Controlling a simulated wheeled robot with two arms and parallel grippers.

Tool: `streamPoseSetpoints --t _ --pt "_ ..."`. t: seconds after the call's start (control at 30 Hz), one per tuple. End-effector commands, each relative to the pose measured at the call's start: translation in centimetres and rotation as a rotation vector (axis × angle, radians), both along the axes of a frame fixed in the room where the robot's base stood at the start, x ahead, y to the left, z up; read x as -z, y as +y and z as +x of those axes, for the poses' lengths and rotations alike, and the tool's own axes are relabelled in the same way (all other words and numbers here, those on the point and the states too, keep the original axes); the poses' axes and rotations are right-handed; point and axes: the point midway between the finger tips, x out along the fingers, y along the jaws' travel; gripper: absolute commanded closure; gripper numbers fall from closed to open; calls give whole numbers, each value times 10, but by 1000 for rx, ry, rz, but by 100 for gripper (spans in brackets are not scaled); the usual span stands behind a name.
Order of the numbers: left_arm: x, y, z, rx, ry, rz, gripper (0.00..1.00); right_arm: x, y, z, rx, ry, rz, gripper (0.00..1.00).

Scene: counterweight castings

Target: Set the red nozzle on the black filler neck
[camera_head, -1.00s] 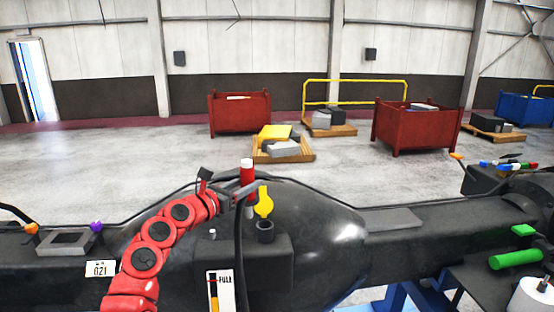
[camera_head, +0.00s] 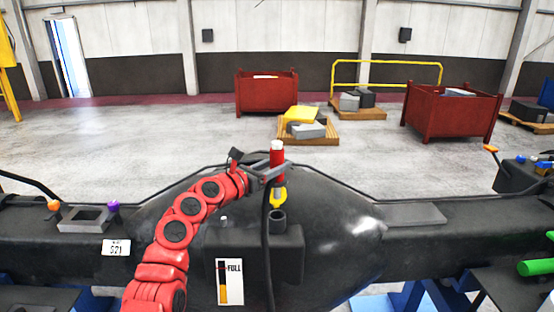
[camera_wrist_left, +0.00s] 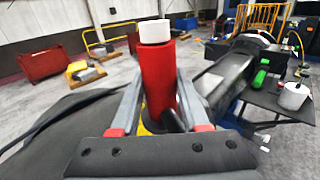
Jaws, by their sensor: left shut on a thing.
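The red nozzle (camera_head: 277,158) with a white top is upright in my left gripper (camera_head: 274,172). It also shows large between the fingers in the left wrist view (camera_wrist_left: 158,82). A black hose (camera_head: 266,240) hangs down beside it. The black filler neck (camera_head: 277,218) stands open on the dark casting, below the nozzle in the head view and apart from it. A yellow cap (camera_head: 278,196) shows between them, partly covered by the nozzle. The neck cannot be made out in the left wrist view. My right gripper is out of view.
The large dark casting (camera_head: 340,225) fills the foreground. A level label marked FULL (camera_head: 229,281) is on its front. Red bins (camera_head: 266,94) and pallets stand far behind on open floor.

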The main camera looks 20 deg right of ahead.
Motion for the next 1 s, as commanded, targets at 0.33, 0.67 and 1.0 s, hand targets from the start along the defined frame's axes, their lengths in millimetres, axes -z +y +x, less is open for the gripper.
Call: streamPoseSetpoints --t 0.33,0.67,1.0 --pt "34 0 0 0 -2 -2 92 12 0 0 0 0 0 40" --pt "44 0 0 -1 -2 -2 92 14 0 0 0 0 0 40" --pt "44 0 0 0 -4 -3 92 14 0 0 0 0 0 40"
